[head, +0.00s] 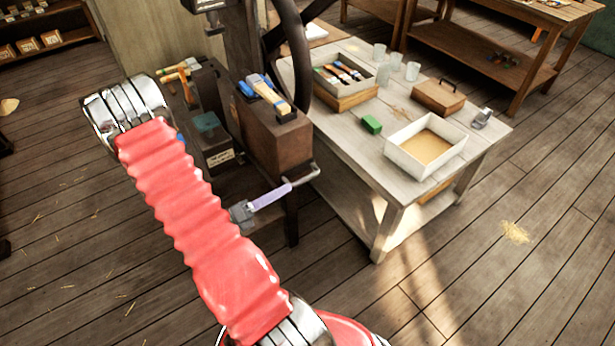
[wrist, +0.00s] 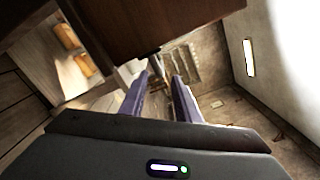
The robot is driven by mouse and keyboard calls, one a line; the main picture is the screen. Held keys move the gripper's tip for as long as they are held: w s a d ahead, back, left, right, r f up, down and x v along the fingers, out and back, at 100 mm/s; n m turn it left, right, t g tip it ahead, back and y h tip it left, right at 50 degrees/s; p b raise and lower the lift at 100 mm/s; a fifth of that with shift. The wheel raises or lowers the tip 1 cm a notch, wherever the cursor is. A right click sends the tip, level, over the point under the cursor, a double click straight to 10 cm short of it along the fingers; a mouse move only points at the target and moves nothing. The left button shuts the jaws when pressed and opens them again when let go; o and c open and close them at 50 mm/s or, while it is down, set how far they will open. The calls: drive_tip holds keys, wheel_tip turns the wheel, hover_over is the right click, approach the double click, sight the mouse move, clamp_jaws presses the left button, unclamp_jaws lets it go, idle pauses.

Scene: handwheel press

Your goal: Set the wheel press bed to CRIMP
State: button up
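The dark wheel press (head: 265,135) stands left of the pale table, with its black handwheel (head: 288,50) above. A teal pad (head: 206,124) lies low on the press, above a small pale label plate (head: 221,158) whose writing I cannot read. A thin grey handle (head: 303,177) sticks out at the press's lower right. My gripper (head: 288,187), with lavender fingers, points at this handle and its tips are at the handle's end. In the wrist view, my gripper's fingers (wrist: 160,78) stand apart. A dark, thin part shows between their tips; whether they touch it is unclear.
The table (head: 400,212) at right holds a brush box (head: 345,97), glasses, a green block (head: 371,124), a brown case (head: 438,97) and a white tray (head: 400,150). Yellow-and-blue tools (head: 265,92) lie on the press top.

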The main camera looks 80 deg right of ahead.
sight(316, 174)
drive_tip(key=x, duration=0.9)
drive_tip(key=shift+s+d, duration=0.25)
drive_tip(key=shift+s, duration=0.05)
drive_tip(key=shift+c, duration=0.2)
clamp_jaws()
drive_tip(key=shift+r, duration=0.1)
